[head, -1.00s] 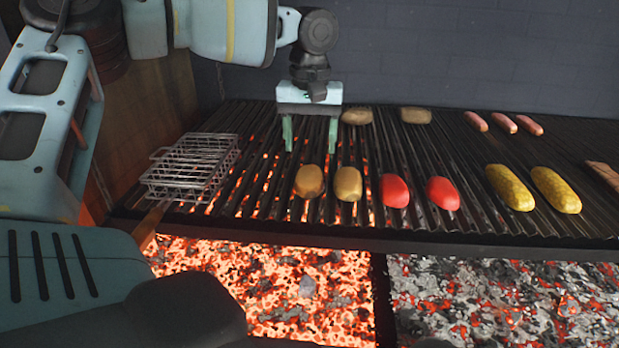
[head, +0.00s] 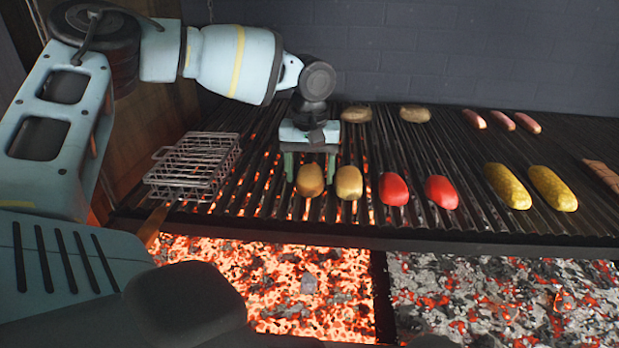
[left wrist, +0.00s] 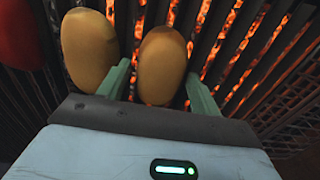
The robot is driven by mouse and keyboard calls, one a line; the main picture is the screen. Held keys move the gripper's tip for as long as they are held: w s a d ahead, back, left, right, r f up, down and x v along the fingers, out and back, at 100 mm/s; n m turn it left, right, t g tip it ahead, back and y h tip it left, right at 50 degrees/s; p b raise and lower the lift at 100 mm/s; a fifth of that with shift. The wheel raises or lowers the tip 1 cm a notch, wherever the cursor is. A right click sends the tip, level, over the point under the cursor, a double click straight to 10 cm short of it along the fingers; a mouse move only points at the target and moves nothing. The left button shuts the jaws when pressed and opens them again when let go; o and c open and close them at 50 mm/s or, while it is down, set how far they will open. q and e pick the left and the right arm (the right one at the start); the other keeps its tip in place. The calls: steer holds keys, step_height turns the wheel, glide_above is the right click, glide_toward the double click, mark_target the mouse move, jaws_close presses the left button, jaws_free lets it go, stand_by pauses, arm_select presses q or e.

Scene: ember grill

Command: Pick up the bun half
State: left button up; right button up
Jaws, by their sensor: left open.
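Two tan, rounded bun halves lie side by side near the front of the grill: a left one (head: 310,181) and a right one (head: 349,184). My left gripper (head: 310,175) is open, pointing down at the left bun half, with one finger on each side of it. In the left wrist view, that bun half (left wrist: 162,62) sits between the open fingers (left wrist: 157,78). The other bun half (left wrist: 89,49) is outside them, close to one finger. I cannot tell whether either finger touches a bun. My right gripper is not in view.
Red peppers (head: 394,189) and yellow corn-like pieces (head: 508,187) lie to the right. Brown patties (head: 356,114) and sausages (head: 503,121) are farther back. A wire grill basket (head: 194,165) stands at left. Glowing coals (head: 290,285) lie below the front edge.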

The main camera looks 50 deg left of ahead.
mark_target(310, 172)
arm_select(q)
steer(key=c, duration=0.7)
steer(key=shift+r, duration=0.1)
step_height(310, 172, up, 10)
steer(key=shift+f+b, duration=0.1)
steer(key=shift+b, duration=0.25)
